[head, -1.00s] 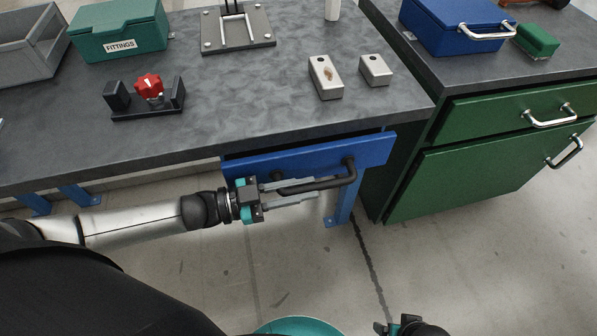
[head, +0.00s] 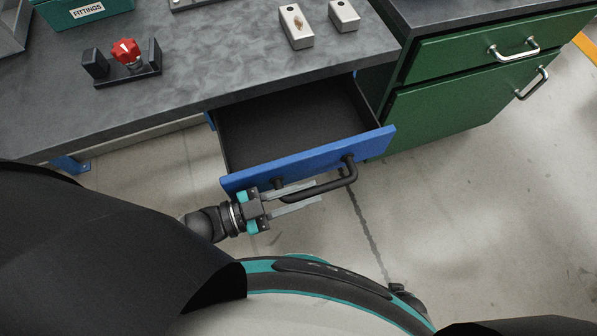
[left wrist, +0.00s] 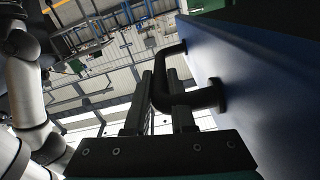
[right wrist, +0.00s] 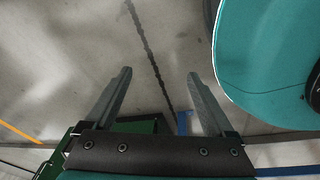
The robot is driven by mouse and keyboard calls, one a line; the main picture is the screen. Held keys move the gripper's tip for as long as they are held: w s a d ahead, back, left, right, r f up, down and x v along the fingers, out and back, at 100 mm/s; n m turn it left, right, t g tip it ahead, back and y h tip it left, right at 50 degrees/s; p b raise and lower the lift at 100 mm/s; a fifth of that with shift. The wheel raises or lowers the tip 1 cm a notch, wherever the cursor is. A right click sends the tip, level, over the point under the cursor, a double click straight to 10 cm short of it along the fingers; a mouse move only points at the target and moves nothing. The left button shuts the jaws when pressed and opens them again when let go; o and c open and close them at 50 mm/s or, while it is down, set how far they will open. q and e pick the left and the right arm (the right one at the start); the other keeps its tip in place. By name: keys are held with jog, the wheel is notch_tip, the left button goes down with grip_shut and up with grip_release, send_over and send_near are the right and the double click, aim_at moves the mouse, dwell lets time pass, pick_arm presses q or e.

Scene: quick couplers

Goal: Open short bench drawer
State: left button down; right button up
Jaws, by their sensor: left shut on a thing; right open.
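The blue-fronted bench drawer (head: 312,160) is pulled well out from under the grey bench top, and its dark inside (head: 290,125) looks empty. Its black bar handle (head: 325,187) is on the front face. My left gripper (head: 298,196) is at the handle with its fingers on either side of the bar, shut on it. In the left wrist view the handle (left wrist: 190,98) passes between the fingers beside the blue front (left wrist: 245,85).
The bench top (head: 220,75) holds a red-knobbed fixture (head: 126,55), a green fittings box (head: 85,10) and two metal blocks (head: 297,27). A green cabinet (head: 460,95) stands right of the drawer. The floor (head: 450,220) at the right is clear.

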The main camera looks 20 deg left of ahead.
pick_arm(q)
jog(key=shift+s+d+p, duration=0.25)
jog(key=shift+s+d, duration=0.45)
jog(key=shift+s, duration=0.35)
jog(key=shift+s+d+p, duration=0.25)
jog(key=shift+s+d, duration=0.4)
jog(key=shift+s, duration=0.35)
pick_arm(e)
jog(key=shift+s+d+f, duration=0.1)
jog(key=shift+s+d, duration=0.45)
jog(key=shift+s, duration=0.25)
jog(key=shift+s+d+f, duration=0.1)
jog(key=shift+s+d, duration=0.45)
jog(key=shift+s, duration=0.2)
pick_arm(q)
jog(key=c, duration=0.8)
grip_release()
jog(key=shift+o, duration=0.2)
jog(key=p+v, duration=0.1)
jog(key=v, duration=1.4)
pick_arm(e)
jog(key=shift+s+a+r, duration=0.35)
jog(key=shift+a+r, duration=0.1)
jog(key=shift+s+d, duration=0.1)
jog(key=shift+s, duration=0.1)
pick_arm(q)
jog(key=shift+s, duration=0.1)
